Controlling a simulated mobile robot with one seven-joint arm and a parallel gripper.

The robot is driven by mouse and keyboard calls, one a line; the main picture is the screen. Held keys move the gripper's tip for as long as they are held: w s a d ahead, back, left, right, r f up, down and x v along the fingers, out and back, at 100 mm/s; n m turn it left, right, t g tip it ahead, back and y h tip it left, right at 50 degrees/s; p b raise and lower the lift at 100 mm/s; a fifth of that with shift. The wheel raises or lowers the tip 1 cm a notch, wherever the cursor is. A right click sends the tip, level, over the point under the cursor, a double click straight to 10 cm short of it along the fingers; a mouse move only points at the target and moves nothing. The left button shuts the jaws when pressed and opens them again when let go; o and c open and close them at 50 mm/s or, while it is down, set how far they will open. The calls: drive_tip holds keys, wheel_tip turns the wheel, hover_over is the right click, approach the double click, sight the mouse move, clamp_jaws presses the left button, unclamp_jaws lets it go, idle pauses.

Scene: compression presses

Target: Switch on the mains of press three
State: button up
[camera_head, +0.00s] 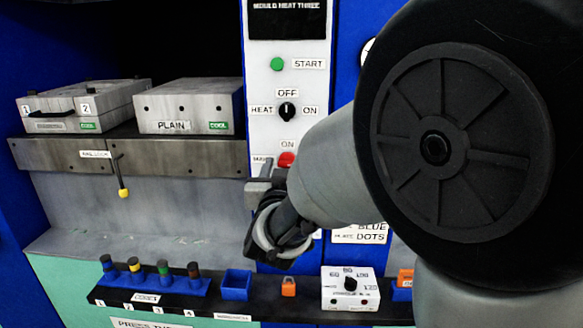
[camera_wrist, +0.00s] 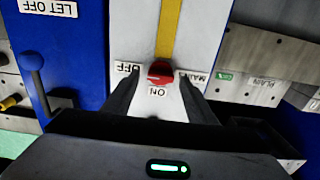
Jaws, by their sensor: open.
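The red mains knob (camera_head: 287,159) is on the white control panel (camera_head: 262,215), below the HEAT switch (camera_head: 287,111). In the head view an ON label sits above it and a MAINS label to its left. The wrist view shows the knob (camera_wrist: 160,72) upside down, with OFF to its left, MAINS to its right and ON below. My gripper (camera_head: 268,180) is open in front of the panel, just below the knob in the head view. In the wrist view the fingers of my gripper (camera_wrist: 160,92) lie either side of the knob's line. Contact and the knob's setting cannot be told.
A green START button (camera_head: 278,64) is higher on the panel. At left, a mould (camera_head: 70,108) and a PLAIN block (camera_head: 189,107) sit on the press. A black shelf (camera_head: 258,305) below holds coloured pegs (camera_head: 163,272) and a white dial box (camera_head: 349,289). A blue lever (camera_wrist: 33,75) shows in the wrist view.

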drive_tip(key=c, duration=1.1)
drive_tip(key=shift+r+n+p, duration=0.1)
drive_tip(key=shift+n+p, duration=0.25)
drive_tip(key=shift+n, duration=0.05)
drive_tip(key=n+p, duration=0.2)
drive_tip(key=n, duration=0.1)
drive_tip(key=shift+a, duration=0.1)
drive_tip(key=n+p, duration=0.3)
drive_tip(key=n, duration=0.2)
drive_tip(key=shift+a, duration=0.1)
drive_tip(key=n+p, duration=0.2)
drive_tip(key=n, duration=0.2)
drive_tip(key=shift+a+n+p, duration=0.1)
drive_tip(key=shift+n+p, duration=0.25)
drive_tip(key=shift+n, duration=0.05)
drive_tip(key=n, duration=0.1)
drive_tip(key=n+p, duration=0.2)
drive_tip(key=n, duration=0.1)
drive_tip(key=shift+f, duration=0.25)
drive_tip(key=shift+n, duration=0.3)
